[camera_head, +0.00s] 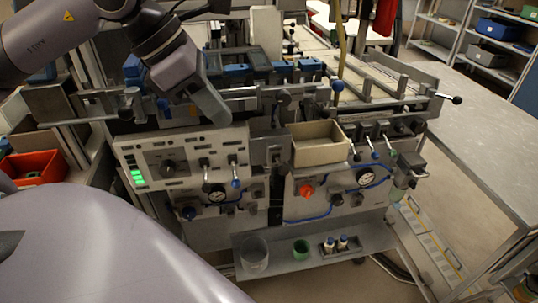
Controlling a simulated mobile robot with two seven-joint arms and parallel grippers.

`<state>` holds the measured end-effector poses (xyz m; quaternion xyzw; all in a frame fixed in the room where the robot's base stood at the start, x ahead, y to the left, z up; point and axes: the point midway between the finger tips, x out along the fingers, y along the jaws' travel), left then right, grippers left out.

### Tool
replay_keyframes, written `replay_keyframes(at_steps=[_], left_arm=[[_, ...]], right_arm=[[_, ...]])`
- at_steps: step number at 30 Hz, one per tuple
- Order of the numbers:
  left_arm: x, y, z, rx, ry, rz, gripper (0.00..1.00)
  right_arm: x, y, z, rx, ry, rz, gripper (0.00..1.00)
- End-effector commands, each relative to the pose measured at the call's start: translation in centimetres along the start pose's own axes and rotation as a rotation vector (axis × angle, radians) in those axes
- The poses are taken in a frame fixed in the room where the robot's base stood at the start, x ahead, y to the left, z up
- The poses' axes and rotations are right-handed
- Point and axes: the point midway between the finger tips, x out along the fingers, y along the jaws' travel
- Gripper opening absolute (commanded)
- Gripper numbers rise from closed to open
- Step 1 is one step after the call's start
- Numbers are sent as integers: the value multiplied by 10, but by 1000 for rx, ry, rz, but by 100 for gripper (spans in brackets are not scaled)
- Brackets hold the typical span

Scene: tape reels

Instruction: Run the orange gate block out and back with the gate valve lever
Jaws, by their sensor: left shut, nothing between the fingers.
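My left gripper (214,110) reaches in from the upper left over the machine. Its fingers are shut and empty, pointing down and right, above the white control panel (188,142). Several levers with ball knobs show on the machine: a blue-knobbed one (338,87) and a black-knobbed one (282,99) to the right of the gripper, and a black-knobbed one (456,99) at the far right. I cannot tell which is the gate valve lever. I cannot make out an orange gate block; it may be hidden or too small. My right gripper is not in view.
A cream open box (320,153) sits on the machine's front, above an orange-red knob (306,190) and gauges. A low shelf (275,262) holds cups and bottles. A red bin (35,167) stands left. A grey table (490,130) is at the right, mostly clear.

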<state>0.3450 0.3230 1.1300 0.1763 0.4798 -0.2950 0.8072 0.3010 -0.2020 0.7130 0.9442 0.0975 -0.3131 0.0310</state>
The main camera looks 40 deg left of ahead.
Motion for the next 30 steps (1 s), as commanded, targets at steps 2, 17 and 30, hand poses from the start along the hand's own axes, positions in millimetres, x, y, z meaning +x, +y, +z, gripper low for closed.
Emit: replay_keyframes(at_steps=[2,17,30], left_arm=[[6,0,0,-1,5,-2,0],[63,0,-2,0,8,-1,0],[103,0,1,0,6,0,0]], right_arm=[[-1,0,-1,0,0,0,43],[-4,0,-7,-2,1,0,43],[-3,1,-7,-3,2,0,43]])
